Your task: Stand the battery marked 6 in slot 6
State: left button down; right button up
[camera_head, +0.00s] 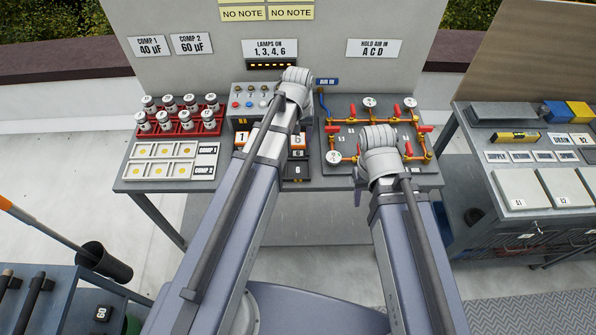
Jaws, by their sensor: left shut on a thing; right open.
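An orange-and-white battery marked 6 (298,141) shows just right of my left forearm, above a black rack (297,172) with a label 6 on its front. My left arm's wrist (293,87) is beyond the battery in the picture. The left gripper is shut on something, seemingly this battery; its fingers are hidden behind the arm. I cannot tell whether the battery stands in slot 6 or is above it. Another battery marked 1 (242,138) shows left of the arm. My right arm's wrist (380,150) is over the gauge board; its open gripper's fingertips are hidden.
The gauge board (333,177) with red and orange pipework lies right of the rack. A red rack (196,128) of white capacitors and a pale tray (160,161) are at left. A switch box (248,103) stands behind. A second bench (548,195) is at right.

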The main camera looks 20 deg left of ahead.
pick_arm(q)
jog(key=shift+f+b, duration=4.8)
jog(key=shift+f, duration=0.15)
jog(key=shift+f, duration=0.25)
jog(key=shift+c, duration=0.9)
grip_release()
jog(key=shift+r, duration=0.1)
notch_tip(320, 180, up, 12)
jog(key=p, duration=1.2)
jog(key=shift+r, duration=0.2)
jog(key=s+d+m+y, duration=0.1)
jog(key=s+d+m, duration=0.6)
jog(key=s+d, duration=0.3)
jog(key=s, duration=0.4)
jog(key=shift+s+d, duration=0.15)
jog(key=shift+d, duration=0.1)
